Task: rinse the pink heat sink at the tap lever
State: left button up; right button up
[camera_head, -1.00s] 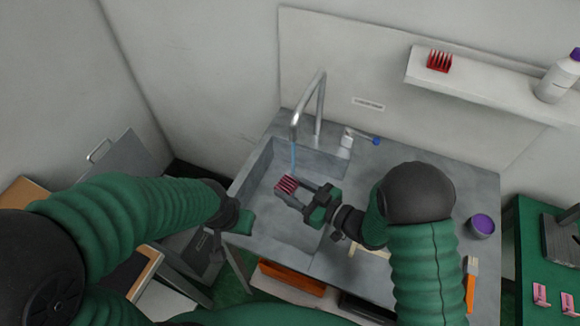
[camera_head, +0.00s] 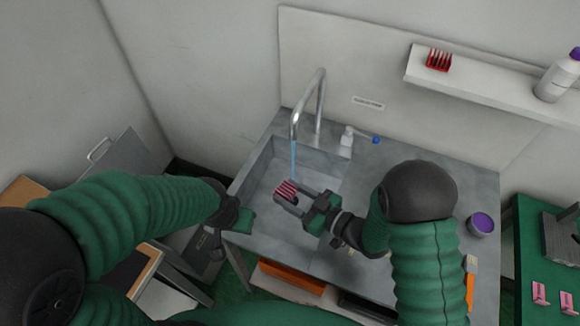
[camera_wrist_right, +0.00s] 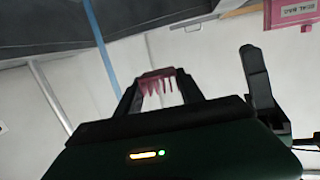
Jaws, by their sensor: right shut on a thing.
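The pink heat sink (camera_head: 286,189) is held in my right gripper (camera_head: 298,197), over the sink basin (camera_head: 262,205). In the right wrist view the finned heat sink (camera_wrist_right: 158,84) sits between the fingertips. A thin blue water stream (camera_head: 293,160) falls from the tap spout (camera_head: 295,128) and ends near the heat sink; I cannot tell whether it touches it. In the right wrist view the stream (camera_wrist_right: 103,48) passes left of it. The tap lever (camera_head: 362,138), with a blue tip, is on the counter right of the tap. My left gripper (camera_head: 240,218) is at the sink's left edge; its jaws are unclear.
A wall shelf (camera_head: 480,85) holds a red finned block (camera_head: 439,60) and a white bottle (camera_head: 556,78). A purple-filled bowl (camera_head: 481,224) and an orange-handled brush (camera_head: 470,285) are on the right counter. A green table (camera_head: 525,235) stands further right. An orange bin (camera_head: 290,280) is below the sink.

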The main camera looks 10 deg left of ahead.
dwell(0.5)
